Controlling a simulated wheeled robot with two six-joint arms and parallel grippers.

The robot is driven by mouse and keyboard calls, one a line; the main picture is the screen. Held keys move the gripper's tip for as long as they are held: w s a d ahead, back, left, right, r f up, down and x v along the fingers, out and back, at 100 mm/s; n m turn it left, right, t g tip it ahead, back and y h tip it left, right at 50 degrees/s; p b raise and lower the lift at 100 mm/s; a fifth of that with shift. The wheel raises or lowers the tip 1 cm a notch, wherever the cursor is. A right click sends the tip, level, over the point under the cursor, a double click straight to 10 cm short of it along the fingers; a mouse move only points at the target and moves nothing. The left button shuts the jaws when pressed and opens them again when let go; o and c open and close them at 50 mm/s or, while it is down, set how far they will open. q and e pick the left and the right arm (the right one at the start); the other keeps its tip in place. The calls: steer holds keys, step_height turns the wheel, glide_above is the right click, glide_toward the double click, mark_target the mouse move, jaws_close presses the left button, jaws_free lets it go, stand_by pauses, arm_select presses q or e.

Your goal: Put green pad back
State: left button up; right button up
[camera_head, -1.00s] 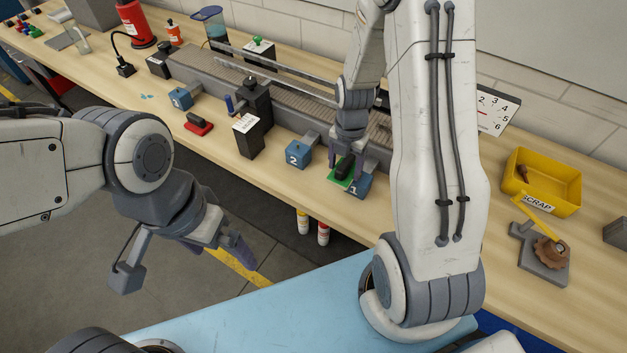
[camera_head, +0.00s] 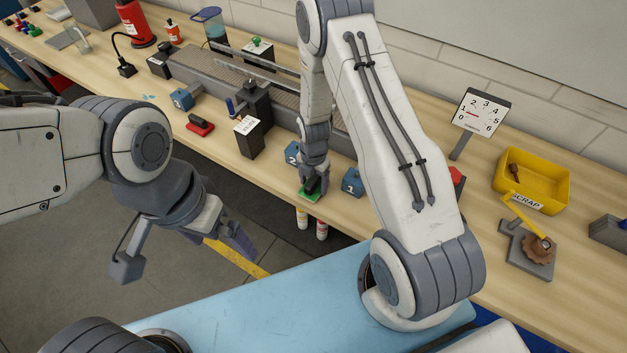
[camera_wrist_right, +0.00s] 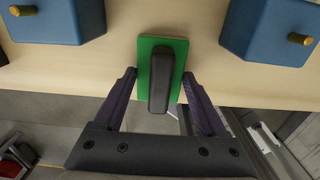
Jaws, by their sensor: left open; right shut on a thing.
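The green pad (camera_head: 311,193) is a flat green plate with a dark handle, low at the front edge of the workbench in the head view. In the right wrist view the green pad (camera_wrist_right: 147,62) lies between the fingers. Whether the pad touches the bench is hard to tell. My left gripper (camera_head: 232,245) is open and empty, off the bench at the left.
Blue block 1 (camera_head: 353,182) stands right of the pad, and blue block 2 (camera_head: 292,154) is partly hidden behind my right gripper. A red pad (camera_head: 200,124) lies on the left near a black box (camera_head: 248,138). A yellow scrap bin (camera_head: 533,177) stands at the right.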

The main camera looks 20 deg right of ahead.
mark_target(314, 180)
steer(key=shift+f, duration=0.1)
steer(key=o, duration=1.4)
steer(key=shift+r, duration=0.2)
steer(key=shift+r+b, duration=0.3)
steer(key=shift+r, duration=0.1)
step_height(314, 180, up, 10)
steer(key=b, duration=0.3)
steer(key=shift+f, duration=0.1)
steer(key=shift+r, duration=0.65)
steer(key=shift+f, duration=0.1)
